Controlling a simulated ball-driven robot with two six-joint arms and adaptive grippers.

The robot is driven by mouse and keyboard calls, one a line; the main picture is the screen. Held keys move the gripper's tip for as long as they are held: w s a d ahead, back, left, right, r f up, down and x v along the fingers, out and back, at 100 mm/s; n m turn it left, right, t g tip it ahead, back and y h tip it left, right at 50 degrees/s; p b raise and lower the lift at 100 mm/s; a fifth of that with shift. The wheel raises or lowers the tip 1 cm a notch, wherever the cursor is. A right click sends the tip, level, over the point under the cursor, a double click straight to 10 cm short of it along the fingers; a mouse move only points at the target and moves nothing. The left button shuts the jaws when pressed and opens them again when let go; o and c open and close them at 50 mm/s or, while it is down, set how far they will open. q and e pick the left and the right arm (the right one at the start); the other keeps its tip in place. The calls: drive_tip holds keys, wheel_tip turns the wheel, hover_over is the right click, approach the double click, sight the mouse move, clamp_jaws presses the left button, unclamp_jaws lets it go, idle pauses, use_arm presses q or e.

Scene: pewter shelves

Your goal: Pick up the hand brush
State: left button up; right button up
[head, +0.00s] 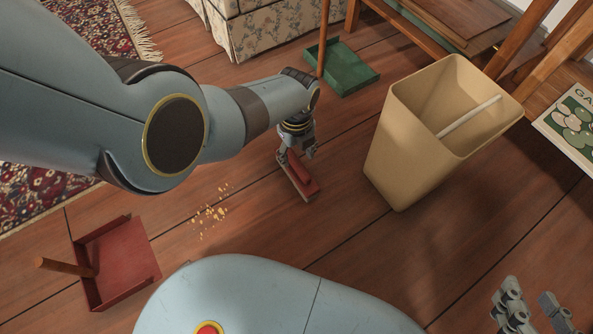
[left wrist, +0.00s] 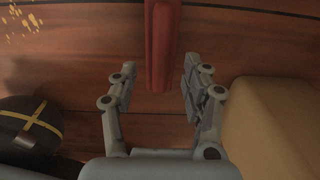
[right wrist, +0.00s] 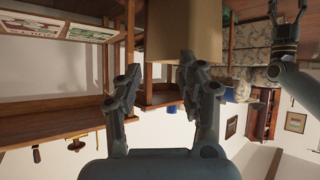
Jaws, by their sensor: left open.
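The hand brush (head: 304,184), red with a pale bristle edge, lies on the wooden floor in the middle of the head view. My left gripper (head: 297,152) is right over its far end and hides part of it. In the left wrist view, the red brush handle (left wrist: 162,45) runs between the two spread fingers of my left gripper (left wrist: 158,75), with a gap on both sides. My right gripper (head: 537,308) is open and empty at the bottom right of the head view, far from the brush.
A tan bin (head: 405,150) with a pale stick inside stands right of the brush. Yellow crumbs (head: 212,213) lie to the left, near a red dustpan (head: 122,262). A green dustpan (head: 345,70) lies behind. Wooden furniture (head: 470,25) fills the upper right.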

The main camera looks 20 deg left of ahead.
sight(296, 161)
use_arm(q)
drive_tip(key=shift+f+b, duration=0.85)
drive_tip(key=shift+f, duration=0.1)
drive_tip(key=shift+f+b, duration=0.5)
drive_tip(key=shift+f, duration=0.05)
wheel_tip(296, 161, down, 2)
drive_tip(key=shift+f+b, duration=0.1)
drive_tip(key=shift+b, duration=0.8)
drive_tip(key=shift+w, duration=0.1)
use_arm(e)
drive_tip(key=w+a+r+n+t+y, duration=0.1)
drive_tip(key=w+r+t, duration=0.2)
drive_tip(key=r, duration=0.5)
drive_tip(key=w+a+r+n+t+y, duration=0.1)
drive_tip(key=w+r+t, duration=0.3)
drive_tip(key=r, duration=0.4)
drive_tip(key=w+a+r+n+t+y, duration=0.1)
drive_tip(key=w+r+t, duration=0.3)
drive_tip(key=r, duration=0.4)
drive_tip(key=shift+r+t+y, duration=0.4)
drive_tip(key=shift+t+y, duration=0.2)
drive_tip(key=shift+t, duration=0.3)
use_arm(q)
clamp_jaws()
